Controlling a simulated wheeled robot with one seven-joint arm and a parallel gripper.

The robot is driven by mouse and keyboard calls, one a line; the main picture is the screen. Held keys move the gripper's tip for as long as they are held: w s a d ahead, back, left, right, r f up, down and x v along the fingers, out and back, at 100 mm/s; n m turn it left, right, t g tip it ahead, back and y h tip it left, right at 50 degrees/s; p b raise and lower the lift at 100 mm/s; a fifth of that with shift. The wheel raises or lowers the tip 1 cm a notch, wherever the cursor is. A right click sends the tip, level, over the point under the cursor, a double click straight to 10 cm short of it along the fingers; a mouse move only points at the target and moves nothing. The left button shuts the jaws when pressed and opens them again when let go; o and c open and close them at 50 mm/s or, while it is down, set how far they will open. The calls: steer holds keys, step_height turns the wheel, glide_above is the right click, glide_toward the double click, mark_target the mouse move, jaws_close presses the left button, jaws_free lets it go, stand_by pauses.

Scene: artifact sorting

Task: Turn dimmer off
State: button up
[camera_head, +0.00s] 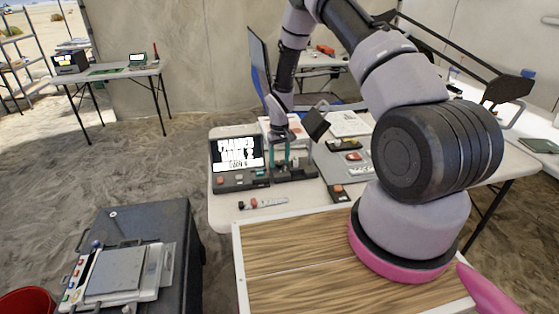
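My arm reaches over the white table (222,215), and my gripper (281,164) points down at its left part. The teal fingers are at a dark, low device (296,174) just right of a monitor unit (237,161) with a lit black-and-white screen. The monitor unit has a row of small controls, some red, along its lower front. I cannot make out which control is the dimmer; the fingers and wrist cover part of the dark device. The fingers are too small to tell their gap or whether they touch anything.
A grey panel (334,165) with several small boxes lies right of my gripper. A small strip with red and black parts (262,203) lies at the table's front. A wood-topped surface (285,255) is nearest me. A dark case (183,250) with equipment stands at left.

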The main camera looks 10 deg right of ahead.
step_height(320, 180, up, 11)
stand_by(0.7)
steer(key=shift+f, duration=0.1)
step_height(320, 180, up, 14)
steer(key=m+t, duration=0.1)
steer(key=m, duration=0.1)
glide_above(280, 163)
steer(key=s+d, duration=0.2)
steer(key=s+d+r+m+t, duration=0.1)
steer(key=s+r, duration=0.3)
steer(key=r, duration=0.3)
steer(key=s+d+r+m+t, duration=0.1)
steer(key=s+r, duration=0.2)
steer(key=r, duration=0.5)
steer(key=s+r+m+t, duration=0.1)
steer(key=s+r, duration=0.2)
steer(key=s, duration=0.4)
steer(key=s+d+r+m+t+y, duration=0.1)
steer(key=s+r, duration=0.3)
steer(key=s, duration=0.3)
steer(key=s+r+m+t+y, duration=0.1)
steer(key=s+r+t, duration=0.1)
steer(key=s+r, duration=0.2)
steer(key=s, duration=0.3)
steer(key=shift+s+d+r, duration=0.2)
